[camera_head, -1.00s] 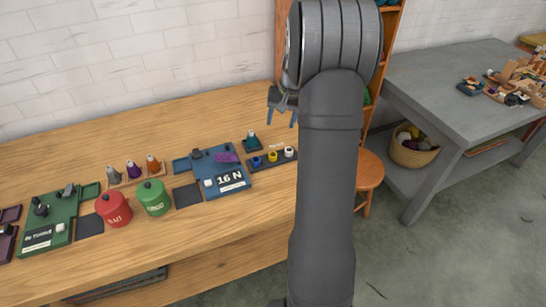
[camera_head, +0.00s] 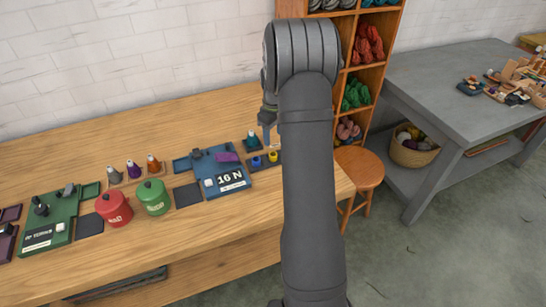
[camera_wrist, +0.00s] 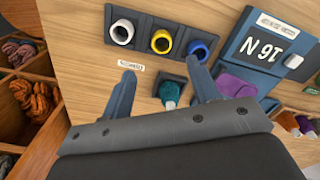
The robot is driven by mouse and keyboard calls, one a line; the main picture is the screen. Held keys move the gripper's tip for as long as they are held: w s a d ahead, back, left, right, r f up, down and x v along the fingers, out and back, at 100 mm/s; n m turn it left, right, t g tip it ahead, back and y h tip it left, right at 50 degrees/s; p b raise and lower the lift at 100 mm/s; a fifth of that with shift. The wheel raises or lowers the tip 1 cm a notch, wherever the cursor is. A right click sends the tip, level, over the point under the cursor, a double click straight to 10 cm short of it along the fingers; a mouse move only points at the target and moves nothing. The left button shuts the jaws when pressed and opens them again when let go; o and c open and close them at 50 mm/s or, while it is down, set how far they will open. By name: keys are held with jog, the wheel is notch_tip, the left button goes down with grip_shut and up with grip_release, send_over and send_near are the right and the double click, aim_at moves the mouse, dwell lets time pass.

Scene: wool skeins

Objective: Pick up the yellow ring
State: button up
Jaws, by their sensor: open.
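The yellow ring (camera_wrist: 161,41) sits in the middle place of a dark holder (camera_wrist: 143,28), between a white ring (camera_wrist: 121,32) and a blue ring (camera_wrist: 199,49). The yellow ring (camera_head: 273,157) and the blue ring (camera_head: 256,161) also show in the head view; my arm hides the white one there. My gripper (camera_wrist: 162,67) is open and empty. In the wrist view its two fingertips lie just below the yellow ring in the picture, one to each side. In the head view the gripper (camera_head: 268,133) is above the holder.
A blue board marked 16 N (camera_head: 220,172) with a purple piece (camera_head: 228,156) lies left of the holder. A teal-topped cone (camera_wrist: 169,93) stands close to one finger. Red (camera_head: 114,207) and green (camera_head: 152,197) canisters stand further left. A wool shelf (camera_head: 372,45) stands behind my arm.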

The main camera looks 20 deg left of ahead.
notch_tip(320, 180, down, 9)
jog(key=shift+s+r, duration=0.15)
jog(key=shift+r, duration=0.05)
jog(key=c, duration=1)
jog(key=shift+r, duration=0.1)
